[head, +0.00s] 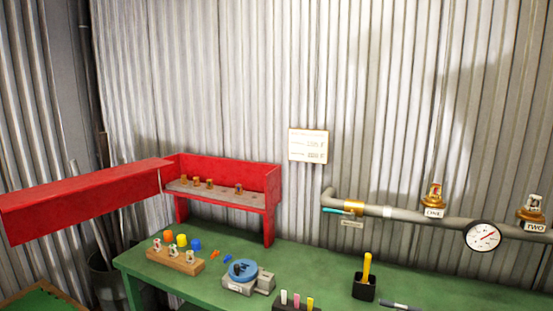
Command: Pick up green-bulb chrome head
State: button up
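A wooden block (174,261) stands on the green bench at the left. It holds three small pale heads upright: a left one (157,245), a middle one (173,251) and a right one (189,256). They look silvery, but their bulb colours are too small to tell. Several brass-coloured heads (210,183) stand in a grey rack inside the red cabinet (230,171), their bulbs also too small to read. I cannot tell which head is the green-bulb chrome one. My gripper is not in view.
The long red cabinet door (85,198) juts out to the left. Coloured caps, a blue-topped device (243,270) and a black holder with a yellow tool (366,278) are on the bench (320,265). A grey pipe (393,212) with a gauge (482,236) runs along the wall.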

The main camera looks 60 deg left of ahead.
aim_at(174, 253)
jog(key=u, duration=0.5)
jog(key=l+u, duration=0.15)
jog(key=u, duration=0.8)
jog(key=k+u, duration=0.1)
jog(key=u, duration=0.35)
jog(key=k+l+u, duration=0.25)
jog(key=k+l, duration=0.2)
jog(key=i+j, duration=0.2)
jog(key=j, duration=0.3)
jog(key=i+j+z, duration=0.1)
jog(key=j, duration=0.35)
jog(key=i+j+z, duration=0.1)
jog(key=j, duration=0.4)
jog(key=i+j, duration=0.25)
jog(key=j, duration=0.3)
jog(key=i+j+z, duration=0.1)
jog(key=j, duration=0.4)
jog(key=i+j, duration=0.15)
jog(key=j, duration=0.35)
jog(key=i+j+z, duration=0.15)
jog(key=j, duration=0.4)
jog(key=i+j, duration=0.1)
jog(key=j, duration=0.4)
